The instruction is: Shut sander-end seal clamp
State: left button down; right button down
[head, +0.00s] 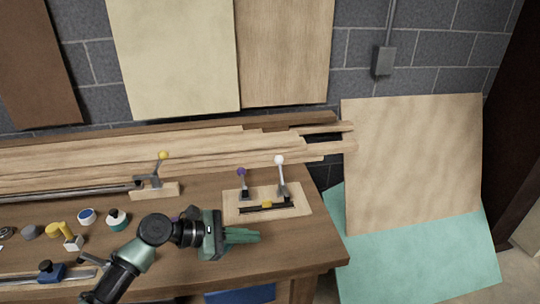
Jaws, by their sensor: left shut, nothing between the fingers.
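A light wooden board (295,208) near the table's right end carries two upright lever clamps. One lever has a purple knob (241,172), the other a white knob (279,160). A dark bar with a yellow piece (266,204) lies between them. Another lever with a yellow knob (164,155) stands tilted on a small wooden block farther left. I cannot tell which of these is the sander-end clamp. My left gripper (257,236) is shut and empty, just in front of the board, its fingers pointing right. My right gripper is out of view.
Long planks (120,158) lie along the back of the table (305,250). Small jars, a yellow part (67,230) and a blue clamp (50,272) sit at the left. Plywood (410,160) and a teal sheet (420,255) lean at the right. The table's right front corner is clear.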

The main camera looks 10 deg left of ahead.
aim_at(278, 160)
jog(key=i+j, duration=0.2)
jog(key=i, duration=0.35)
jog(key=i+j, duration=0.15)
jog(key=i, duration=0.4)
